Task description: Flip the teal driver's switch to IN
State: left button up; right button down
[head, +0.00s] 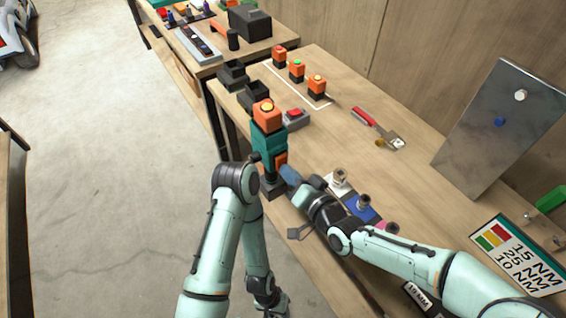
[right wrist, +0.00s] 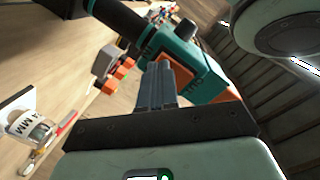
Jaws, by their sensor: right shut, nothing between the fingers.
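The teal driver (head: 267,143) stands upright at the table's front edge, with an orange top, a yellow spot on it and a dark lower end. In the right wrist view the driver (right wrist: 190,62) shows a teal body, a black cylinder and an orange part. My right gripper (head: 287,176) is beside the driver's lower body. Its fingers (right wrist: 157,82) are shut and empty, pointing at the teal body; whether they touch cannot be told. My left arm rises in front of the driver; its gripper's fingers cannot be made out.
Several orange-and-black blocks with coloured tops, one being this block (head: 317,85), stand behind. A red-topped grey box (head: 295,117) is close to the driver. A socket tray (head: 362,208) lies near my right wrist. A metal panel (head: 503,127) stands right. The middle table has free room.

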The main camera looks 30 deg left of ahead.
jog(key=shift+a, duration=0.1)
jog(key=v, duration=0.7)
dwell(0.6)
dwell(0.5)
